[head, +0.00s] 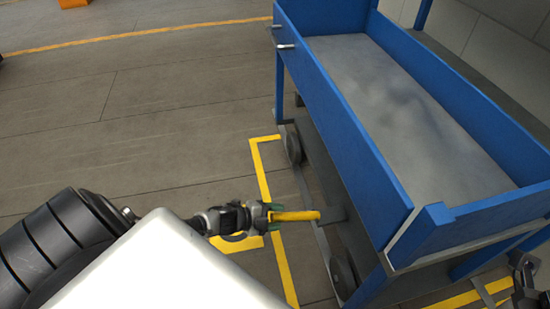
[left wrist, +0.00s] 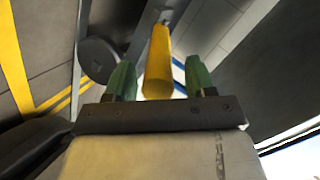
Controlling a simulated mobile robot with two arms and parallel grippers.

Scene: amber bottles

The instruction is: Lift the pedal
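The pedal is a yellow bar (head: 298,215) that sticks out low from the side of the blue cart. In the left wrist view the yellow pedal (left wrist: 158,62) lies between the green fingers of my left gripper (left wrist: 158,78). A gap shows on each side of it, so the fingers are open and do not appear to grip it. In the head view my left gripper (head: 269,212) is at the pedal's outer end. A dark part at the lower right edge (head: 525,288) looks like my right arm; its fingers cannot be made out.
The blue cart (head: 345,125) with an empty grey tray bed stands at the right, on wheels (head: 293,145). Yellow floor tape (head: 262,170) runs beside and under it. The floor to the left is mostly clear.

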